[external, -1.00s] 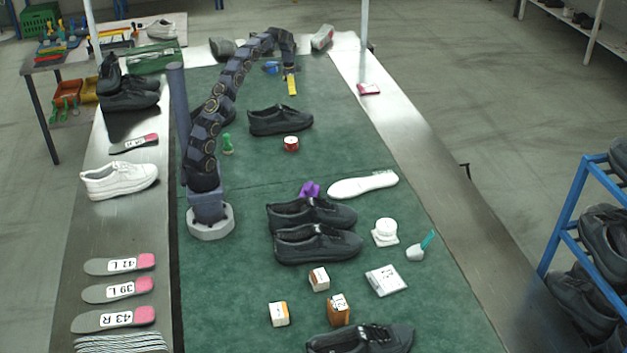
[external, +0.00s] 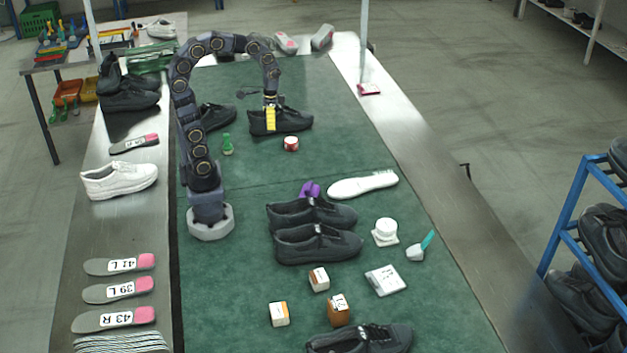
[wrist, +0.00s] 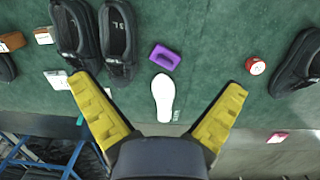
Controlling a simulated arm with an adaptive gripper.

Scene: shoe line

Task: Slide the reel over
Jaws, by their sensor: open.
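A small red, white-topped round piece (external: 291,144) looks like the reel; it stands on the green mat (external: 250,172), in front of a black shoe (external: 292,122). The wrist view shows it at right (wrist: 256,66), outside my right finger. My gripper (external: 270,122), with yellow fingers, hangs before that shoe in the external view, left of and behind the reel, apparently above the mat. In the wrist view my gripper (wrist: 158,84) is open and empty. A white insole (wrist: 163,97) shows between the fingers, some way below. A white round piece (external: 385,226) sits on a square base farther forward.
A purple block (external: 310,189), a pair of black shoes (external: 316,243) and small boxes (external: 338,308) lie nearer the camera. The mat right of the reel is clear.

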